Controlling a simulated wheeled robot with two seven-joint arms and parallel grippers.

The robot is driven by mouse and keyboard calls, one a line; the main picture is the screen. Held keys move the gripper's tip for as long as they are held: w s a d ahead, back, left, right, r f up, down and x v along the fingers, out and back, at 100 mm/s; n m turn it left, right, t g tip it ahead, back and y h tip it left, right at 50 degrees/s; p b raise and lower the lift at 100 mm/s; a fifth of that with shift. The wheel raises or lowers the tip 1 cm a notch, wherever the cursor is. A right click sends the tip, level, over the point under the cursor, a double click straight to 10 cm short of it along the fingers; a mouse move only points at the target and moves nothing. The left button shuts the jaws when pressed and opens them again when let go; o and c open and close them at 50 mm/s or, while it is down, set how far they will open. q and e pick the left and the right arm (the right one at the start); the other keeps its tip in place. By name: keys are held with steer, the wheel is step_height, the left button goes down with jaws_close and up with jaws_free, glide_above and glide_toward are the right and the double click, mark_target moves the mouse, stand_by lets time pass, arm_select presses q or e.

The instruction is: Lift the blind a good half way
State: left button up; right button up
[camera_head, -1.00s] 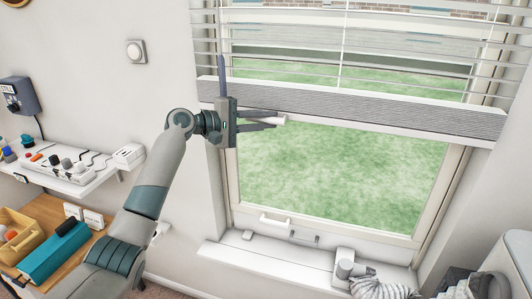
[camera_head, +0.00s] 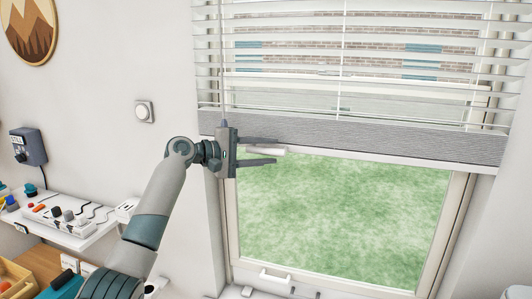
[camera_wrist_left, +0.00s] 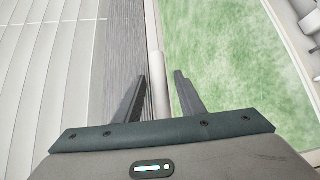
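The white slatted blind (camera_head: 290,58) hangs over the upper part of the window, and its top is out of view. Its grey bottom rail (camera_head: 390,138) runs across the glass; it also shows in the left wrist view (camera_wrist_left: 97,62). My right gripper is out of view.
Below the rail the window glass (camera_head: 340,215) is clear, with a white window handle (camera_head: 276,279) at the bottom frame. Left of the window are a wall switch (camera_head: 144,111), a wall box (camera_head: 28,146) and a shelf (camera_head: 92,238) with small items.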

arm_select(q)
steer(key=shift+a, duration=0.15)
steer(key=shift+s+a+b, duration=0.3)
steer(key=shift+a+b, duration=0.1)
steer(key=shift+a, duration=0.15)
steer(key=b+v, duration=0.6)
steer(key=v, duration=1)
steer(key=shift+s+d+r, duration=0.1)
steer(key=shift+d, duration=0.05)
